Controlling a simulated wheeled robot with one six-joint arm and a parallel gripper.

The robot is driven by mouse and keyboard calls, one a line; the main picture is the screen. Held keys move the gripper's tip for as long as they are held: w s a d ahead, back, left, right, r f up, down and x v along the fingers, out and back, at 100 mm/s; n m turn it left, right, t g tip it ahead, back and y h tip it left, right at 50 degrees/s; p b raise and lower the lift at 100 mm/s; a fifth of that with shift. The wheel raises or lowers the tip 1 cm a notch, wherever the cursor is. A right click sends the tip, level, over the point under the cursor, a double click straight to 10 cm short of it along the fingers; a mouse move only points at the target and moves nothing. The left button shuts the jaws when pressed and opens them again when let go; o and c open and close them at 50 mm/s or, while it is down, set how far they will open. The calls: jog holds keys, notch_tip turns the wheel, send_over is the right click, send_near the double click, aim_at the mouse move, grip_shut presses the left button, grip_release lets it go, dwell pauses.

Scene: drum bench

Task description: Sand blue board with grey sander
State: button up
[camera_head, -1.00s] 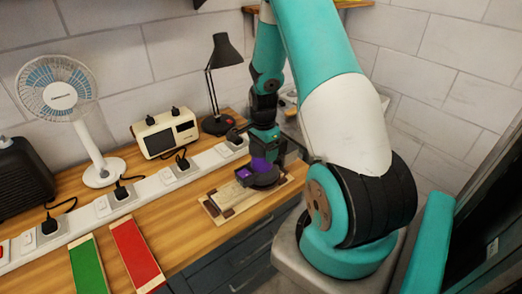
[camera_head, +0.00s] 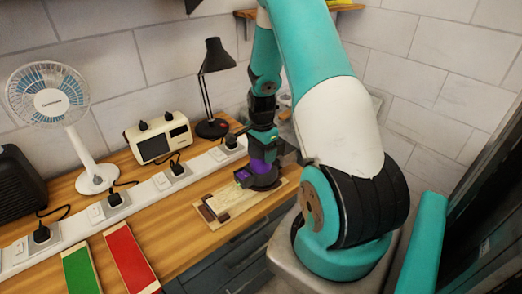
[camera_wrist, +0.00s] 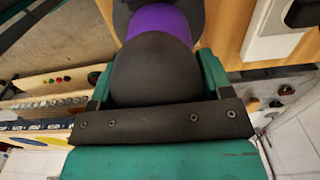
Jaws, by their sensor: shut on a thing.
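My gripper (camera_head: 262,148) is shut on a dark grey sander with purple parts (camera_head: 264,172). In the wrist view, the dark rounded sander body (camera_wrist: 155,72) with its purple band (camera_wrist: 158,22) fills the space between the teal fingers. The sander is over the right part of a pale wooden board (camera_head: 232,202) in a holder with dark brown end pieces (camera_head: 207,213). I cannot tell whether its underside touches the board. No blue surface shows on the visible part of this board; the rest is hidden under the sander.
A green board (camera_head: 82,270) and a red board (camera_head: 131,258) lie at the front left. A white power strip (camera_head: 140,199) with plugs runs behind. A fan (camera_head: 50,95), a cream clock-like device (camera_head: 158,140) and a black lamp (camera_head: 213,65) stand farther back.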

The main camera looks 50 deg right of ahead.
jog(key=shift+r+p, duration=2.05)
jog(key=shift+r, duration=0.9)
